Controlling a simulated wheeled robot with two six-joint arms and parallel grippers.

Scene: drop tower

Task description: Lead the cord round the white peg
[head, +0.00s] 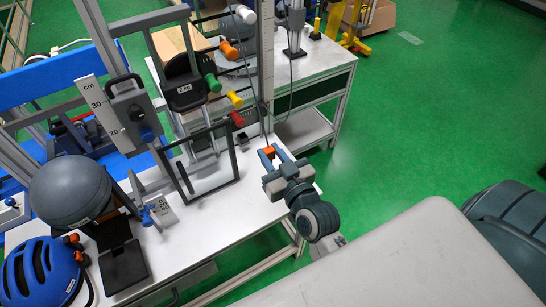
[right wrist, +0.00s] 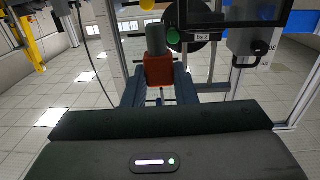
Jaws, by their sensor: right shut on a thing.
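The white peg (head: 245,14) sticks out from the drop tower near the top of the head view. The cord (head: 291,70) shows as a thin dark line hanging to the right of the tower post; a dark line like it curves down the left of the right wrist view (right wrist: 89,62). My right gripper (head: 270,153) is shut on an orange block (right wrist: 159,71), well below the white peg and beside the table's right edge. A dark grey cylinder (right wrist: 156,39) stands above the block. Where the cord joins the block is too small to tell. My left gripper is out of view.
Orange (head: 228,49), green (head: 213,83), yellow (head: 235,99) and red (head: 237,118) pegs stick out below the white one. A dark-framed clear panel (head: 236,160) stands left of my right gripper. A grey ball (head: 70,190) and blue helmet (head: 38,272) lie left. Green floor is clear at right.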

